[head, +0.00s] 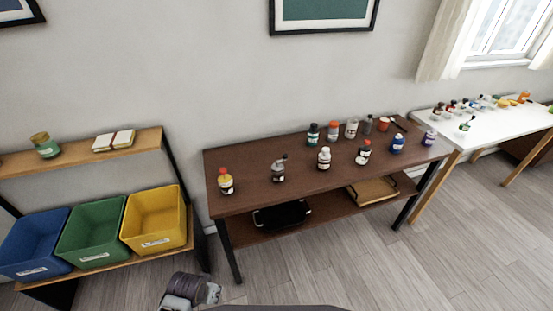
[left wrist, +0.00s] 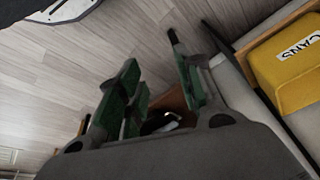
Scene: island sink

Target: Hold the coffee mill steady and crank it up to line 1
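I cannot pick out a coffee mill or its line 1 for certain. Small bottles and jars stand upright on the brown table (head: 250,187), among them a dark grey item (head: 279,170) with a raised top near its left part. My left gripper (head: 190,292) is low at the bottom edge of the head view, in front of and apart from the table. In the left wrist view its green-padded fingers (left wrist: 152,58) are spread with nothing between them. My right gripper is in neither view.
A white table (head: 490,125) stands at right. The floor in front is clear.

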